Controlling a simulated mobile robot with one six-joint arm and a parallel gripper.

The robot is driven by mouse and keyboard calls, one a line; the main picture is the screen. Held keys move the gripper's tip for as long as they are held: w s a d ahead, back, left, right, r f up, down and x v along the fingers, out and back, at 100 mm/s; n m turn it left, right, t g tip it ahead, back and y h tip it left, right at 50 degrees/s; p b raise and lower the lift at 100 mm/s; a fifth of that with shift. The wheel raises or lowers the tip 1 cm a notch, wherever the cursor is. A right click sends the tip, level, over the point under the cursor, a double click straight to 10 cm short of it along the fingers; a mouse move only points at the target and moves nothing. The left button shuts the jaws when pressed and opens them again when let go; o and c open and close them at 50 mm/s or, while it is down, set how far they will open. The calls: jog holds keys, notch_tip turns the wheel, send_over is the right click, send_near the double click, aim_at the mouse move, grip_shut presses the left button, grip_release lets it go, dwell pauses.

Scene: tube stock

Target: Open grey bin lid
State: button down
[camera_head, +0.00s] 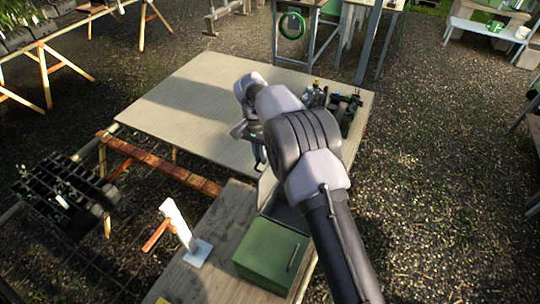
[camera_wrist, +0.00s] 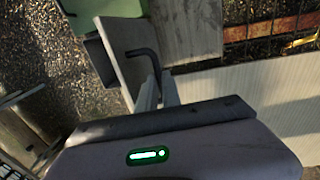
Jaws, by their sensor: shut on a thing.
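The grey bin (camera_head: 290,215) stands on the near wooden bench behind the green bin, partly hidden by my arm. Its grey lid (camera_head: 266,188) is raised and steeply tilted. In the wrist view the lid (camera_wrist: 122,72) is a pale panel with a dark bent handle (camera_wrist: 155,60), and a dark part of the bin (camera_wrist: 101,60) shows on its left. My gripper (camera_wrist: 157,90) is shut on this handle. In the head view my gripper (camera_head: 259,160) is at the lid's upper edge, and the handle is hard to make out.
A green bin (camera_head: 262,262) with a bar handle is in front of the grey bin. A white post with an orange lever (camera_head: 178,222) stands to its left. The large pale table (camera_head: 180,110) behind is mostly clear, with dark equipment (camera_head: 342,108) at its right.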

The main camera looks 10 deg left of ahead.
jog(key=a, duration=0.1)
jog(key=w+a+f, duration=0.1)
jog(key=a, duration=0.1)
jog(key=a+p, duration=0.1)
jog(key=shift+w+a+f, duration=0.25)
jog(key=shift+w+a, duration=0.1)
jog(key=shift+w, duration=0.05)
jog(key=c, duration=1.5)
grip_release()
jog(key=r+p, duration=0.4)
jog(key=r, duration=0.1)
jog(key=r+p, duration=0.2)
jog(key=shift+a+r+p, duration=0.25)
jog(key=shift+r+p, duration=0.1)
jog(key=shift+p, duration=0.05)
jog(key=shift+f, duration=0.1)
jog(key=shift+c, duration=0.3)
